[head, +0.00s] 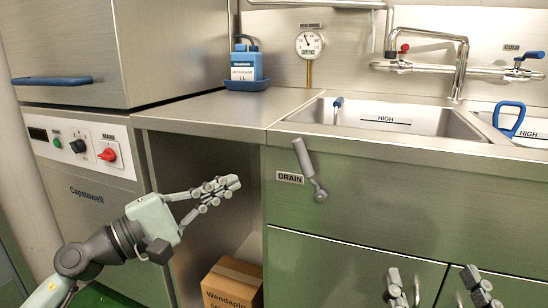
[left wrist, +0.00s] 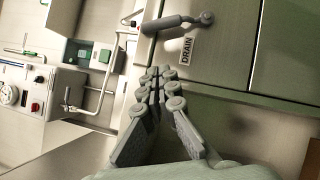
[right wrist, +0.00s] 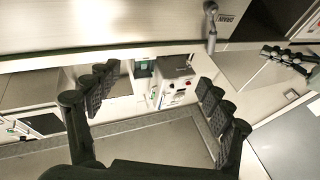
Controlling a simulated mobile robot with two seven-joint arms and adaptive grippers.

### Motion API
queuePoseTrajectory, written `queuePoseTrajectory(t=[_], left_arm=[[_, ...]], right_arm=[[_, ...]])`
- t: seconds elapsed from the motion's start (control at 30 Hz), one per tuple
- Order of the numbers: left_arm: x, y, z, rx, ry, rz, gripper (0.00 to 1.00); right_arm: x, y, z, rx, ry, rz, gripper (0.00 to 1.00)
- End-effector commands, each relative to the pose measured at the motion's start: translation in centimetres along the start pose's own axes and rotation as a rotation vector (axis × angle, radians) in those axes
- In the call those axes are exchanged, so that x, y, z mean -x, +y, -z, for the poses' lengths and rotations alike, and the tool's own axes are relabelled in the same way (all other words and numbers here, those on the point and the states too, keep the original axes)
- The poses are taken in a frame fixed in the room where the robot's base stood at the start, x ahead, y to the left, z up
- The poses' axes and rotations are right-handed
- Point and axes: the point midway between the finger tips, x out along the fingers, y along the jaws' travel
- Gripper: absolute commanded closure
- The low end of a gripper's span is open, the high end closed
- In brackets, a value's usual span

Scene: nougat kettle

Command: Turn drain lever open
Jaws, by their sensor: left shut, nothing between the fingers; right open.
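The drain lever (head: 305,160) is a grey handle on the front panel under the sink, beside the DRAIN label (head: 290,177). Its handle points up and slightly left from the pivot. It also shows at the top of the left wrist view (left wrist: 172,23) and the right wrist view (right wrist: 210,28). My left gripper (head: 236,183) is shut and empty, left of the lever and apart from it; its fingers also show in the left wrist view (left wrist: 158,72). My right gripper (head: 437,278) is open and empty, low in front of the cabinet doors, with fingers spread in the right wrist view (right wrist: 155,78).
The sink (head: 470,124) with taps is above the panel. A blue bottle (head: 246,66) stands on the counter (head: 215,112). A cardboard box (head: 233,283) sits low in the open bay behind my left arm. A control unit (head: 85,145) stands at left.

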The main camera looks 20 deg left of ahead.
Motion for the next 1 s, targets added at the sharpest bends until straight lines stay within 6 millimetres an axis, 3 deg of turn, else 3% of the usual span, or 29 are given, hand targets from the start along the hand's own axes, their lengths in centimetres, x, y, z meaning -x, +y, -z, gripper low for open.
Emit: queuePoseTrajectory(t=[0.23,0.47,0.7,1.0], left_arm=[[-2.2,0.3,0.0,0.000,0.001,-0.001,1.00],[-4.0,0.3,0.0,0.001,0.002,-0.001,1.00],[-5.7,0.3,0.1,0.001,0.003,-0.002,1.00],[-7.7,0.2,-0.1,0.002,0.002,0.000,1.00]], right_arm=[[0.6,2.1,-4.7,0.047,-0.250,-0.035,0.20],[2.5,4.3,-8.9,0.081,-0.478,-0.075,0.20],[5.6,6.8,-12.5,0.110,-0.707,-0.124,0.20],[10.6,9.7,-15.5,0.133,-0.983,-0.194,0.20]])
